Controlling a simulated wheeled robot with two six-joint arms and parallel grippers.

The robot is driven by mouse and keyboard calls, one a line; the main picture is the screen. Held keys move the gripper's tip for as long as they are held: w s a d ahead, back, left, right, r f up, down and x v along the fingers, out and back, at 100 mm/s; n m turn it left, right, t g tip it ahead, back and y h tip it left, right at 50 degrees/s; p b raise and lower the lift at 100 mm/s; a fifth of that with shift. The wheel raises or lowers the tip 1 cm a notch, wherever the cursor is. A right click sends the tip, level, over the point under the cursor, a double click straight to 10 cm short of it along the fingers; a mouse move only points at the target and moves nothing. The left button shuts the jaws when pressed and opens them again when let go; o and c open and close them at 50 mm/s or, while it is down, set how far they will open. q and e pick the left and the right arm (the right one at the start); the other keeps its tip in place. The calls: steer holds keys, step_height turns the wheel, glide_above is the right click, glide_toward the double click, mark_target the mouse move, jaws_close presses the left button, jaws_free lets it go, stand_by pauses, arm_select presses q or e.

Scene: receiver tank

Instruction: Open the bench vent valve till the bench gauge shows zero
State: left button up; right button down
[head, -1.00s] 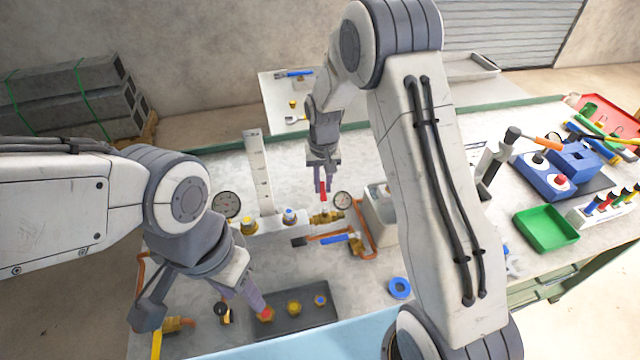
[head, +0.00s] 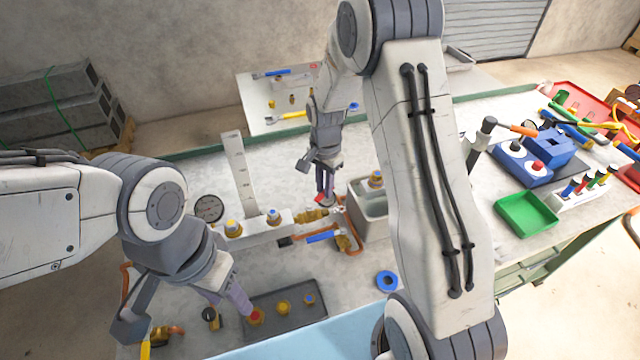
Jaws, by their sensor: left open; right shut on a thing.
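My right gripper (head: 322,192) is shut on a red lever (head: 320,199) above a brass valve (head: 314,215) on the bench pipework. The lever leans to the left. A small gauge (head: 328,200) is just behind and beside the fingers, partly hidden; its needle cannot be read. A larger gauge (head: 209,208) stands at the left of the white block; its reading is too small to tell. I cannot tell which gauge is the bench gauge. My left gripper (head: 247,308) is open at a brass fitting with a red top (head: 256,317) on the dark tray.
A blue lever valve (head: 322,236) and orange tubing lie close below the red lever. A grey bin (head: 368,212) stands just right. The dark tray (head: 270,303) holds more fittings. A blue ring (head: 387,281) lies on the bench. My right arm hides the bench's middle right.

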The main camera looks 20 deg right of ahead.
steer(key=shift+s+d+r+m, duration=0.1)
steer(key=shift+s+d+m, duration=0.15)
steer(key=shift+m, duration=0.55)
steer(key=c, duration=0.8)
jaws_free()
steer(key=shift+s, duration=0.1)
step_height(320, 180, up, 10)
steer(key=shift+r+b, duration=0.2)
steer(key=shift+b, duration=0.65)
